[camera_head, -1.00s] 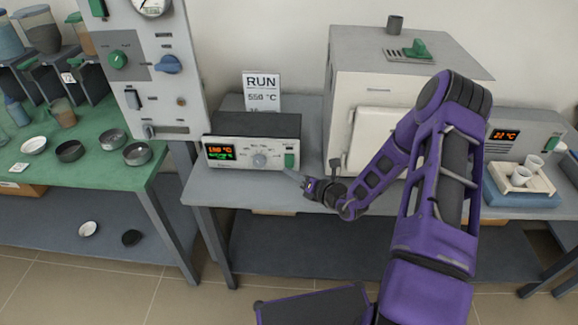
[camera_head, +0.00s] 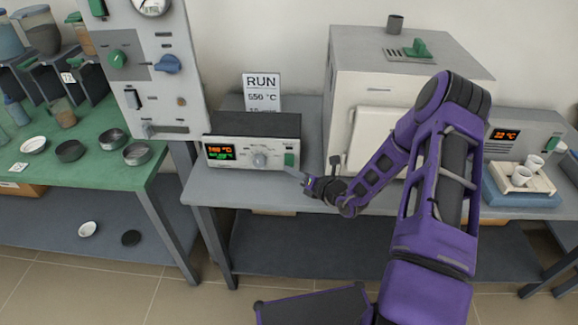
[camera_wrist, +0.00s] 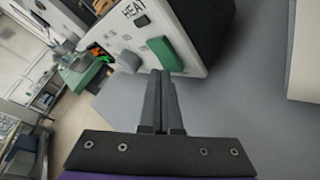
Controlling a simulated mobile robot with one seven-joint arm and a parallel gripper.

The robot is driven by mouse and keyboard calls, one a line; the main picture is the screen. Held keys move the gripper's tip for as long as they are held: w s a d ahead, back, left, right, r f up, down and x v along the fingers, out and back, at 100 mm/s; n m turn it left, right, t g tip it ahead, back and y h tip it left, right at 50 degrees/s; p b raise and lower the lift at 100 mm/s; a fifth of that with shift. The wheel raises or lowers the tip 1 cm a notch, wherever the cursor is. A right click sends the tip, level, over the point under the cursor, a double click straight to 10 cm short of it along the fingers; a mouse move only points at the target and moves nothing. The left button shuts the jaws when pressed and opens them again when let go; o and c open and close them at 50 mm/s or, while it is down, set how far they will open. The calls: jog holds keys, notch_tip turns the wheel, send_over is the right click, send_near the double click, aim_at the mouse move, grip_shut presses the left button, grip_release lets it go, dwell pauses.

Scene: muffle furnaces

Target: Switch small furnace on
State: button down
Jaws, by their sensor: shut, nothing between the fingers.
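A controller box (camera_head: 250,150) with a dark top and white front stands on the grey bench. Its front has a lit orange and green display (camera_head: 220,152), a round knob (camera_head: 259,159) and a green rocker switch (camera_head: 290,160). In the wrist view the green switch (camera_wrist: 165,53) is close ahead, with the label HEAT beside it. My gripper (camera_head: 288,171) is shut and empty, its tips just in front of and below the switch; contact cannot be told. A white furnace (camera_head: 350,75) with a closed door stands right of the box, partly behind my arm.
A sign reading RUN 550 °C (camera_head: 262,91) stands behind the box. A panel with a gauge and knobs (camera_head: 160,70) rises at left. At right are a unit with a 22 °C display (camera_head: 505,134) and a tray with cups (camera_head: 520,180). The bench between box and furnace is clear.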

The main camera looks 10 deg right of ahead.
jog(key=shift+w, duration=0.2)
dwell(0.5)
jog(key=shift+s+a, duration=0.1)
jog(key=shift+s, duration=0.65)
jog(key=shift+p, duration=0.3)
jog(key=shift+s+a+r+p, duration=0.1)
jog(key=shift+s+a+p, duration=0.15)
jog(key=shift+s, duration=0.55)
jog(key=shift+s+a+r+p, duration=0.2)
jog(key=shift+s+p, duration=0.1)
jog(key=shift+s, duration=0.5)
jog(key=shift+s+a+r+p, duration=0.1)
jog(key=shift+s+a+p, duration=0.15)
jog(key=shift+s, duration=0.55)
